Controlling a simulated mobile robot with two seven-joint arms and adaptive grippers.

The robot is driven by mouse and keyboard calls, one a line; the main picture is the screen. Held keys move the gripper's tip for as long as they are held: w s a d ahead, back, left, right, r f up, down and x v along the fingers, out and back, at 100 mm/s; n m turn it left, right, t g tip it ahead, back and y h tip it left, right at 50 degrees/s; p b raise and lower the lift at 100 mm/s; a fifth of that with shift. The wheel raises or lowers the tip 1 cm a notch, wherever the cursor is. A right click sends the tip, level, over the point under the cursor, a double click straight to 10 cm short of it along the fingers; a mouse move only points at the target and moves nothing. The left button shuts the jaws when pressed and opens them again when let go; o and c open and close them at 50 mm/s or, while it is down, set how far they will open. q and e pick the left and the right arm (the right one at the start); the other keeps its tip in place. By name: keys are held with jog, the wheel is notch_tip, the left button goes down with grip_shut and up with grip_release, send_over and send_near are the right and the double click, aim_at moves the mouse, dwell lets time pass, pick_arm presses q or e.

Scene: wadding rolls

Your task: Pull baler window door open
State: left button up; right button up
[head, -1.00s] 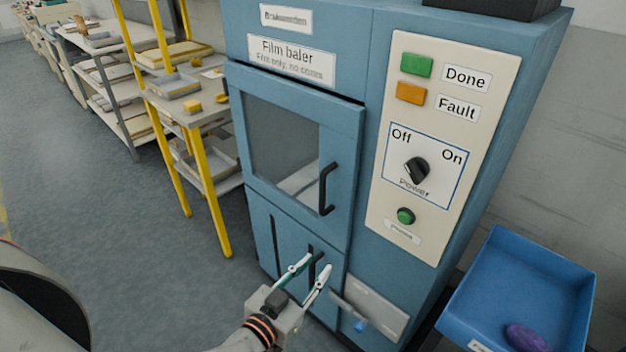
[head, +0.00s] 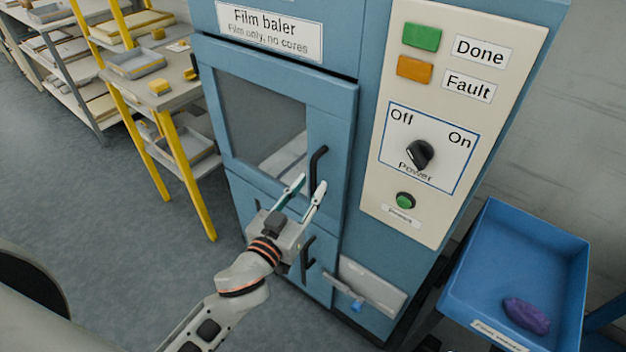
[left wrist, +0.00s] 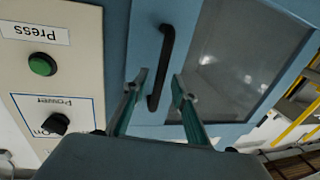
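The film baler's blue window door (head: 333,115) is closed, with a dark glass pane (head: 262,115) and a black vertical handle (head: 316,168) on its right side. My left gripper (head: 305,190) is open in front of the handle's lower end. In the left wrist view the door handle (left wrist: 163,60) rises between the two open fingertips (left wrist: 160,85); whether they touch it cannot be told. Its lower end, at the top of that view, is clear of the fingers. My right gripper is not in view.
A cream control panel (head: 455,45) with a power knob (head: 420,154) and a green button (head: 405,200) is right of the door. A blue tray (head: 465,290) holding a purple item stands at right. A yellow-framed shelf (head: 185,170) stands at left, with open floor before it.

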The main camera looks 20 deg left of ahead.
pick_arm(q)
jog(key=shift+w+d, duration=0.2)
jog(key=shift+w, duration=1.15)
grip_shut()
